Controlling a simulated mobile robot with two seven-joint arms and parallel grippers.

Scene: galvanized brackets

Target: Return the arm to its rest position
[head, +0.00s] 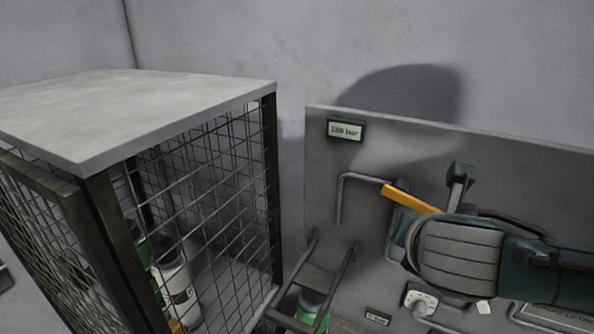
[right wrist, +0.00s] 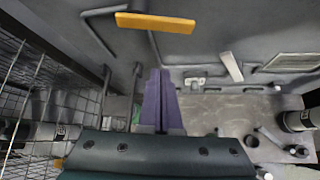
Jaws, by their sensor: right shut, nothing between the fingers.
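My right arm (head: 500,255) comes in from the right in the head view, in front of the grey wall panel. Its rounded grey wrist part covers some of the panel, and its fingers are hidden there. In the right wrist view my right gripper (right wrist: 160,100) has its two purple fingers together, with nothing between them. The fingers look apart from the yellow lever (right wrist: 155,22) at the top of that view. The lever (head: 410,199) also shows in the head view, just left of my arm. My left gripper is in neither view.
A wire-mesh cage (head: 272,190) with a flat grey top stands at the left, with cylinders (head: 175,285) inside. A small display (head: 345,130), a bent pipe (head: 341,205) and a dial (head: 420,299) sit on the panel. A green-topped cylinder (head: 310,308) stands between rails.

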